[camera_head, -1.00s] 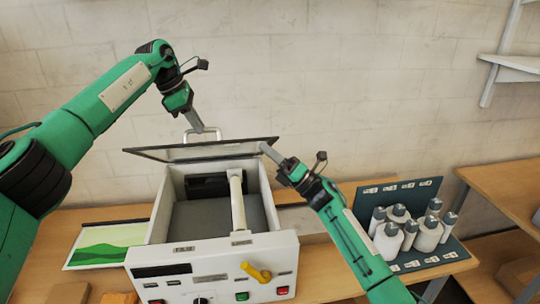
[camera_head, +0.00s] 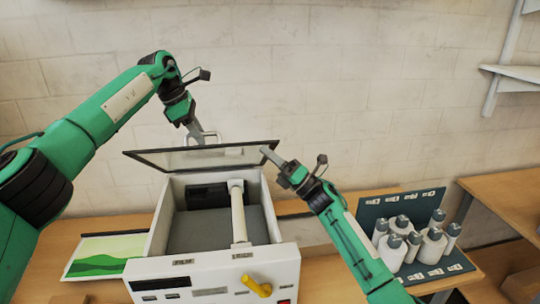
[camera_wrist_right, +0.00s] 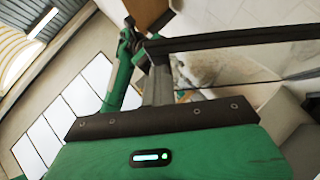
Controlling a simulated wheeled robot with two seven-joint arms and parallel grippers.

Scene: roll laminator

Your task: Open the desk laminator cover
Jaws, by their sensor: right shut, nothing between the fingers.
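The laminator (camera_head: 213,262) is a white box on the table. Its dark-framed, see-through cover (camera_head: 215,158) is tilted up above the back of the body, and the grey interior with a pale roller (camera_head: 238,212) is visible. A light handle (camera_head: 212,135) sticks up at the cover's far edge. My left gripper (camera_head: 197,137) is at this handle; whether its fingers close on it is unclear. My right gripper (camera_head: 266,153) is shut and empty, its tip against or very near the cover's right edge. In the right wrist view, the shut fingers (camera_wrist_right: 157,84) are beside the cover's dark frame (camera_wrist_right: 240,38).
A yellow lever (camera_head: 257,286) and buttons are on the laminator's front panel. A dark rack with several grey-capped white bottles (camera_head: 416,240) stands to the right. A green-and-white picture sheet (camera_head: 105,256) lies to the left. A wall is close behind.

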